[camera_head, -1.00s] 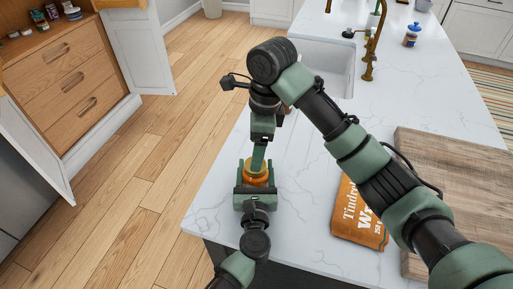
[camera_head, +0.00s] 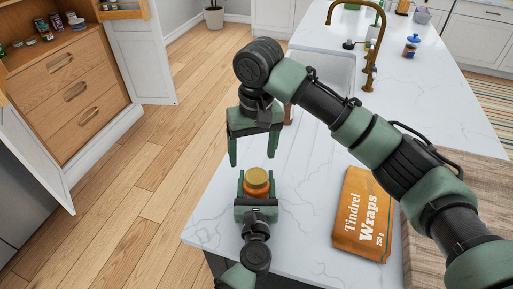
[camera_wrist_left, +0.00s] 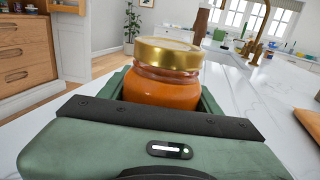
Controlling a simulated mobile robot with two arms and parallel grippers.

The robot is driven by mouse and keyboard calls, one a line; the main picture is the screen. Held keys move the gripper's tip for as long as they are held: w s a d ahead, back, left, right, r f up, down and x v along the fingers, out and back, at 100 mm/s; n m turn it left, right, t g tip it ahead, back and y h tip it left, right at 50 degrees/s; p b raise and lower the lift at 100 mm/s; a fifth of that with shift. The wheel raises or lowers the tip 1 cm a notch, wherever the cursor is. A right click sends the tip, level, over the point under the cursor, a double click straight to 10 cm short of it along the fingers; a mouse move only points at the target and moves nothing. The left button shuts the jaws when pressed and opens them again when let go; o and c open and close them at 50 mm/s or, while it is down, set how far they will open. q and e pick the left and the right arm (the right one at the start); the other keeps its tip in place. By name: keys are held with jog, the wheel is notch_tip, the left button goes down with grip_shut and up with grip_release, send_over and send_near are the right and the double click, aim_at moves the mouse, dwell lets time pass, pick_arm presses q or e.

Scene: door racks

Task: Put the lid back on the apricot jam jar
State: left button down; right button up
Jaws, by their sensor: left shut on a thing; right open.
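The apricot jam jar (camera_head: 257,193) stands upright near the counter's left edge, with orange contents. A gold lid (camera_head: 257,176) sits on its mouth and looks level. In the left wrist view the lid (camera_wrist_left: 168,53) covers the top of the jar (camera_wrist_left: 160,92), with a band of glass neck under its rim. My left gripper (camera_head: 257,188) is shut around the jar body from the near side. My right gripper (camera_head: 252,163) is open and empty, pointing down just behind and above the lid, its fingers apart from it.
A sink and brass faucet (camera_head: 371,65) are farther back. An open cupboard (camera_head: 70,75) stands across the floor at left.

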aim_at(256, 175)
jog(key=n, duration=0.7)
jog(key=shift+d+r, duration=0.15)
jog(key=shift+r, duration=0.1)
jog(key=n, duration=0.4)
jog(key=shift+d+r, duration=0.15)
jog(key=n, duration=0.4)
jog(key=shift+d+h, duration=0.15)
jog(key=shift+h, duration=0.15)
jog(key=shift+f, duration=3.95)
jog(key=c, duration=1.5)
jog(key=o, duration=1.6)
